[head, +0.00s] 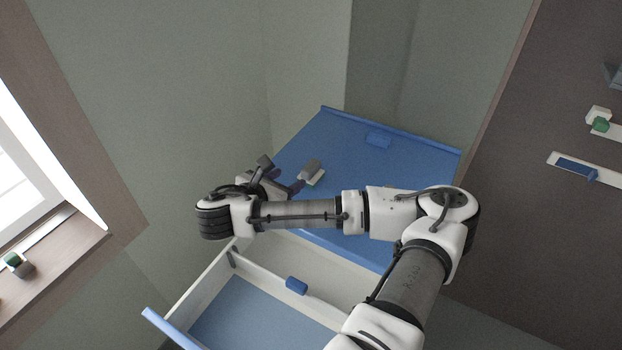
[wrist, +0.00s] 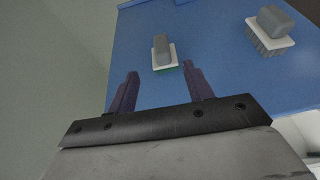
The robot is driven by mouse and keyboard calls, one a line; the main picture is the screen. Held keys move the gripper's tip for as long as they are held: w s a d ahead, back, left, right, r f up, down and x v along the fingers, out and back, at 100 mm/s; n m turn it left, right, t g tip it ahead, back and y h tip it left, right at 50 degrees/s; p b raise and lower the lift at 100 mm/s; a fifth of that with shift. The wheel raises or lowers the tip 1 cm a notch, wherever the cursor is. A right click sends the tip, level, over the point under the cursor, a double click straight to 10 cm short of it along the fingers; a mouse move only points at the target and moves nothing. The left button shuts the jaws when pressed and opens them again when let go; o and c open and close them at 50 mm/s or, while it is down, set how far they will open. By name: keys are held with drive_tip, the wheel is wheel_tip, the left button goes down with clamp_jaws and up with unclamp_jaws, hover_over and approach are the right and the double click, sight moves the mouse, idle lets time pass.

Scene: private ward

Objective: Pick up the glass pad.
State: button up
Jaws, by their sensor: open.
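A small pad with a grey grip on a white base with a green lower edge, which looks like the glass pad (wrist: 164,52), lies on the blue cabinet top. In the head view this pad (head: 312,173) is just beyond my gripper's fingers. My gripper (wrist: 158,88) is open and empty, its two dark fingers pointing toward the pad, which lies ahead of the gap between them. In the head view my gripper (head: 281,174) is left of the pad, partly hidden by my wrist. Whether the fingers touch the surface I cannot tell.
A grey-handled brush with a white band (wrist: 270,30) lies right of the pad in the wrist view. An open drawer (head: 240,312) is below. Walls stand left and behind; a brown panel (head: 560,230) is right.

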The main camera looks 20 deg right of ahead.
sight(308, 168)
drive_tip(key=b+x, duration=0.3)
drive_tip(key=x, duration=0.1)
drive_tip(key=shift+s+d+f, duration=0.1)
drive_tip(key=shift+d+f, duration=0.05)
drive_tip(key=shift+w+d, duration=0.55)
drive_tip(key=shift+d, duration=0.05)
drive_tip(key=p+x, duration=0.1)
drive_tip(key=x, duration=0.3)
drive_tip(key=shift+w+f+p, duration=0.1)
drive_tip(key=shift+w+p, duration=0.05)
drive_tip(key=shift+p, duration=0.25)
drive_tip(key=shift+c, duration=0.3)
drive_tip(key=c, duration=1)
